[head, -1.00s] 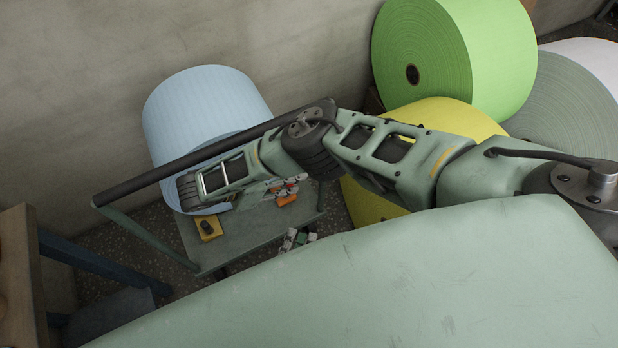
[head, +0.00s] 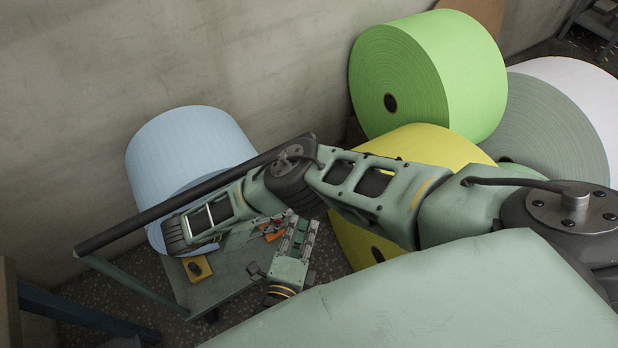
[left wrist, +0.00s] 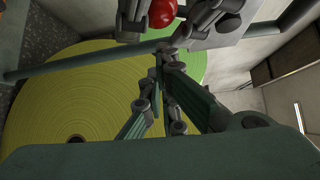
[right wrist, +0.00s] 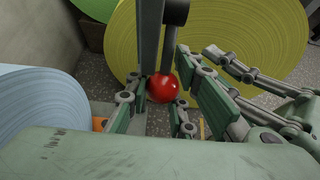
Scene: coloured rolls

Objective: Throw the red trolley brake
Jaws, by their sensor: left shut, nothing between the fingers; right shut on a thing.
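The red ball-shaped knob (right wrist: 163,88) of the brake shows in the right wrist view, at the end of a dark lever. My right gripper (right wrist: 156,103) is shut on it, with a finger on each side. The knob also shows at the top of the left wrist view (left wrist: 162,12). My left gripper (head: 300,222) is shut and empty, its fingers pointing up beside the trolley (head: 236,268) in the head view. In the left wrist view its fingertips (left wrist: 162,58) are just below the knob. In the head view my right arm largely hides the right gripper.
A black handle bar (head: 150,215) runs along the trolley. A yellow block (head: 197,267) lies on its deck. A pale blue roll (head: 190,145) stands behind; yellow (head: 430,143), green (head: 430,80) and white (head: 575,100) rolls stand to the right.

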